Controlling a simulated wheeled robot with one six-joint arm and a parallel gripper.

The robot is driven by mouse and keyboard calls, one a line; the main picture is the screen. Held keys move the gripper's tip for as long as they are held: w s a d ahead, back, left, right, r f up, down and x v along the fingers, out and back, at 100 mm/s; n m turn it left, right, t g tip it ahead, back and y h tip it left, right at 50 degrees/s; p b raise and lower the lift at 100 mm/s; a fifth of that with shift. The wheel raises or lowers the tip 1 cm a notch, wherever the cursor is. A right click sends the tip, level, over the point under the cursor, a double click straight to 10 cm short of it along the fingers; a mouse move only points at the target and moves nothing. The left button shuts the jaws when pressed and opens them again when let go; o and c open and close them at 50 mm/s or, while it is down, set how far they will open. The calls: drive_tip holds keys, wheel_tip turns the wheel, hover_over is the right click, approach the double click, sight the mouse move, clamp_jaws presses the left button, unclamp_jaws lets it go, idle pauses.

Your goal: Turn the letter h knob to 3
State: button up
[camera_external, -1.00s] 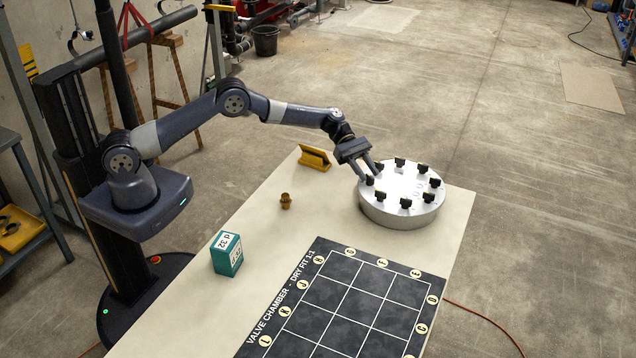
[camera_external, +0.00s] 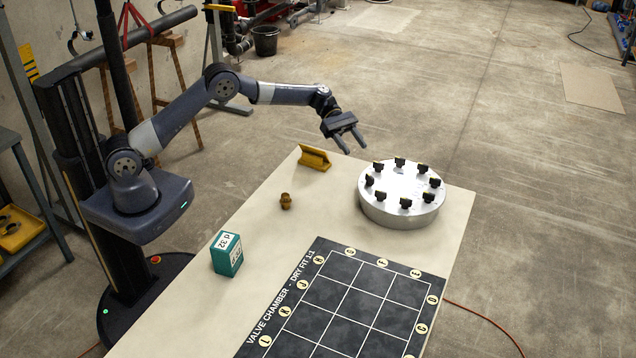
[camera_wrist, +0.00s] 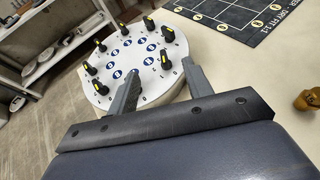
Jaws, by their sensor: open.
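A round white drum (camera_external: 399,211) stands at the far right end of the table, with several black knobs around the edge of its top. The knobs carry yellow-green marks. The drum top also shows in the wrist view (camera_wrist: 126,62), with blue round labels inside the ring of knobs (camera_wrist: 167,33). The letters are too small to read, so I cannot tell which knob is h. My gripper (camera_external: 354,147) is open and empty, above and to the left of the drum, apart from it. In the wrist view its two fingers (camera_wrist: 160,85) partly cover the drum's near side.
A yellow bracket (camera_external: 314,158) and a small brass fitting (camera_external: 286,201) stand left of the drum. A teal box (camera_external: 227,254) is nearer the front left. A dark grid mat (camera_external: 350,300) covers the near right of the table (camera_external: 255,225).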

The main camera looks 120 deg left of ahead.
drive_tip(key=shift+o, duration=0.5)
drive_tip(key=r, duration=0.3)
drive_tip(key=shift+w+d+r, duration=0.1)
drive_tip(key=shift+w+d, duration=0.1)
drive_tip(key=shift+w, duration=0.15)
drive_tip(key=w+d+n+t+y+b, duration=0.2)
drive_tip(key=w+d+n+y, duration=0.4)
drive_tip(key=w+n+y, duration=0.5)
drive_tip(key=s+d+n+g+y+b, duration=0.2)
drive_tip(key=s+d+n+g+y, duration=0.4)
drive_tip(key=s+d+n+y, duration=0.1)
approach(370, 176)
drive_tip(key=shift+y, duration=0.4)
drive_tip(key=x, duration=0.3)
drive_tip(key=p+x, duration=0.1)
drive_tip(key=x, duration=0.2)
drive_tip(key=p+x, duration=0.1)
drive_tip(key=x, duration=0.3)
drive_tip(key=shift+w+d+f, duration=0.1)
drive_tip(key=shift+d+f, duration=0.05)
drive_tip(key=shift+f, duration=0.15)
drive_tip(key=shift+c, duration=0.4)
